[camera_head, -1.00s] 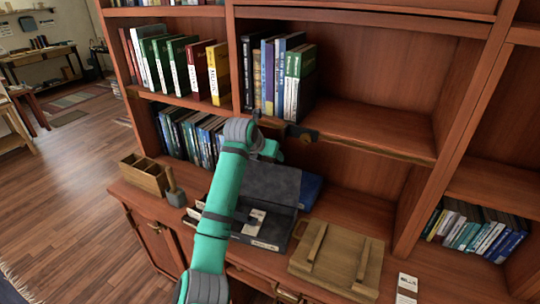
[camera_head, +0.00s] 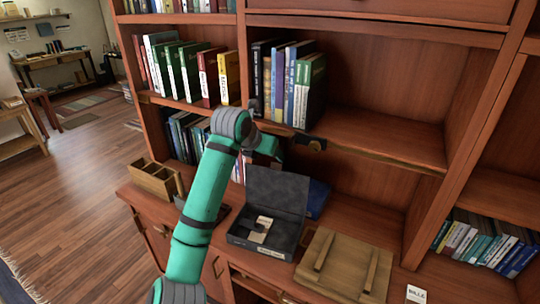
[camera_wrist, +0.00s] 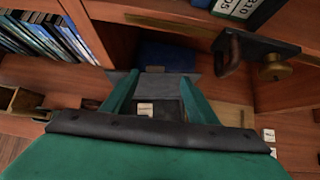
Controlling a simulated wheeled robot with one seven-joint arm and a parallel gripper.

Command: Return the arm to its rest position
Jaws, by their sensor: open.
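My teal arm rises through the middle of the head view, bent at a grey joint in front of the shelf. My gripper (camera_head: 273,150) is partly hidden behind that joint, near the shelf edge and above the open dark box (camera_head: 248,238). In the wrist view my gripper (camera_wrist: 158,88) shows two teal fingers spread apart with nothing held between them. The box lies beyond and below the fingers, with a pale card (camera_head: 262,228) inside.
A dark latch with a brass knob (camera_head: 312,142) sits on the shelf edge, close right of my gripper. Books (camera_head: 290,85) stand above it. A wooden board (camera_head: 343,265) and a divided wooden holder (camera_head: 155,181) lie on the counter. Open floor is at left.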

